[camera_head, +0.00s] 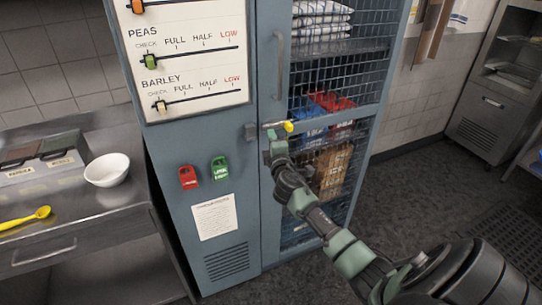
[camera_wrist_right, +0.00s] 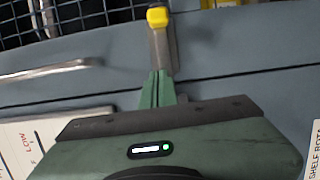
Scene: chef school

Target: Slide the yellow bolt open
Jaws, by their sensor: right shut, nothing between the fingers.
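The bolt has a yellow knob (camera_head: 288,126) on a short metal rod and sits on the blue-grey cabinet's mesh door, near its left edge. The knob also shows at the top of the right wrist view (camera_wrist_right: 157,17), with the metal rod (camera_wrist_right: 161,50) running from it toward my fingers. My right gripper (camera_head: 268,142) is shut and empty, just below the bolt in the head view. Its green fingertips (camera_wrist_right: 158,75) are at or very near the rod; I cannot tell if they touch. My left gripper is out of view.
A grey bracket (camera_head: 250,132) sits left of the bolt on the cabinet frame. A vertical door handle (camera_head: 279,65) is above. Red (camera_head: 188,177) and green (camera_head: 219,168) tags are lower left. A steel counter with a white bowl (camera_head: 107,170) stands left; open floor lies right.

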